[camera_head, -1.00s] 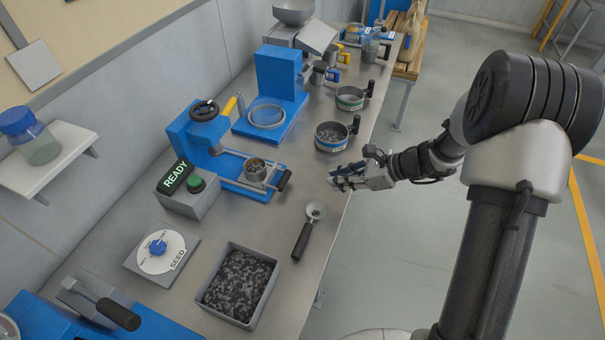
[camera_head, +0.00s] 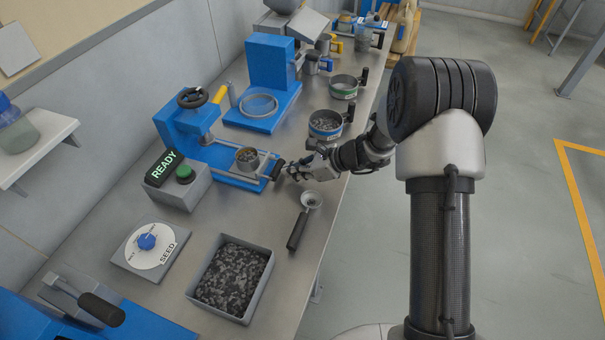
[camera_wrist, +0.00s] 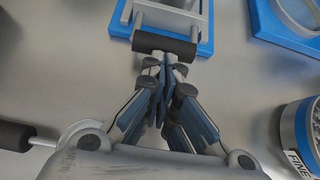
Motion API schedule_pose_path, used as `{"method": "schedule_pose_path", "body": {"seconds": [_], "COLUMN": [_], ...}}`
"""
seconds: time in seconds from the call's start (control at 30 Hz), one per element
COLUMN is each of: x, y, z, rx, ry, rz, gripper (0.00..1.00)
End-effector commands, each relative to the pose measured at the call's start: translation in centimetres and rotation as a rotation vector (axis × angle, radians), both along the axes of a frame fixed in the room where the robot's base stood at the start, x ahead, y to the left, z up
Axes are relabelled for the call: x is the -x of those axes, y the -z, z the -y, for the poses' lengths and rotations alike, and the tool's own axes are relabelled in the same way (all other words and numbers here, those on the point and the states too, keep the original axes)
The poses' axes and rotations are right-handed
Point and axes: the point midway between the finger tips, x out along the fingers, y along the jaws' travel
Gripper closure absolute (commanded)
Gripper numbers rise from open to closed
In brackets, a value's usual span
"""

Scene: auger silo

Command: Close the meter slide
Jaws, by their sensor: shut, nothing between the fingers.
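The meter slide appears to be the grey-railed carriage (camera_head: 222,167) drawn out from the blue press-like machine (camera_head: 181,124), with a small metal cup of dark grains (camera_head: 247,159) on it. Its black bar handle (camera_head: 278,168) is at the outer end; it also shows in the wrist view (camera_wrist: 165,44), crosswise in front of my fingertips. My gripper (camera_head: 290,173) is shut and empty, its fingertips at the outer side of the handle. In the wrist view the closed fingertips (camera_wrist: 167,62) are at the handle's middle; I cannot tell whether they touch it.
A sieve pan (camera_head: 325,125) stands close beside my wrist. A scoop (camera_head: 303,216) lies in front on the bench, near a grey bin of dark grains (camera_head: 268,279). A box with a READY sign (camera_head: 165,167) and green button sits left of the slide.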

Motion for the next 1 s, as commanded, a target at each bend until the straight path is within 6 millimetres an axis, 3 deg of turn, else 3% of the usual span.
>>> {"method": "schedule_pose_path", "body": {"seconds": [0.37, 0.7, 1.0], "x": [-0.1, -1.6, -1.6], "y": [0.0, 0.0, 0.0], "z": [-0.3, -4.5, -4.4], "rx": [0.000, 0.001, 0.001], "ry": [-0.001, -0.002, -0.001], "rz": [0.000, 0.001, -0.001], "gripper": [1.00, 1.00, 1.00]}}
